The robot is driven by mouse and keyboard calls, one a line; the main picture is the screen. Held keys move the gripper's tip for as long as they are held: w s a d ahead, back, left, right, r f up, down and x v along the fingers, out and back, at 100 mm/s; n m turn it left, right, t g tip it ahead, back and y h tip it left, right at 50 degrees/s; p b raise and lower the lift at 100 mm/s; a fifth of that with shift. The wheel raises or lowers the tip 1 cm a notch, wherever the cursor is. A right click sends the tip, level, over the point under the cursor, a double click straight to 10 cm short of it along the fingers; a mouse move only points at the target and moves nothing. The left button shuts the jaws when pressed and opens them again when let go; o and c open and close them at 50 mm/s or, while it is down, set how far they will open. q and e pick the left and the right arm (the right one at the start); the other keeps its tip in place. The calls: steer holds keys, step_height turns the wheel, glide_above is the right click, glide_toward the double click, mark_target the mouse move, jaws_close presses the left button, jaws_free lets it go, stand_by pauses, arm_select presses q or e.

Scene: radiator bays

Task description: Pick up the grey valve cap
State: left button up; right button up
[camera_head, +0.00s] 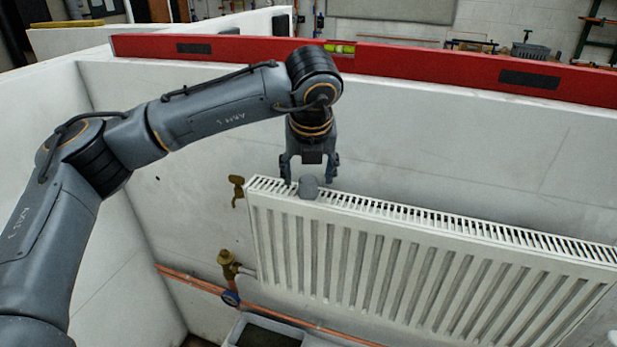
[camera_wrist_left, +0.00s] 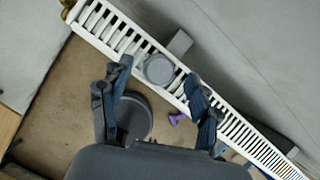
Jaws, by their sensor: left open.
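The grey valve cap (camera_head: 308,187) is a short round piece on the top grille of the white radiator (camera_head: 400,250), near its left end. In the left wrist view the cap (camera_wrist_left: 159,69) shows as a grey disc on the grille. My left gripper (camera_head: 311,173) points down just above and behind the cap. It is open, and in the left wrist view its fingers (camera_wrist_left: 158,76) stand apart on either side of the cap. I cannot tell whether either finger touches it. My right gripper is not in view.
A red spirit level (camera_head: 430,65) lies along the wall top behind the arm. A brass valve (camera_head: 228,264), copper pipe (camera_head: 200,284) and blue gauge (camera_head: 230,298) sit lower left. A tray (camera_head: 237,328) stands below. A purple object (camera_wrist_left: 178,118) shows beyond the radiator.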

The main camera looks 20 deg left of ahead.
arm_select(q)
steer(key=shift+x, duration=1.05)
steer(key=shift+w+a+f, duration=0.15)
steer(key=shift+f, duration=0.05)
steer(key=c, duration=0.9)
steer(key=shift+o, duration=0.2)
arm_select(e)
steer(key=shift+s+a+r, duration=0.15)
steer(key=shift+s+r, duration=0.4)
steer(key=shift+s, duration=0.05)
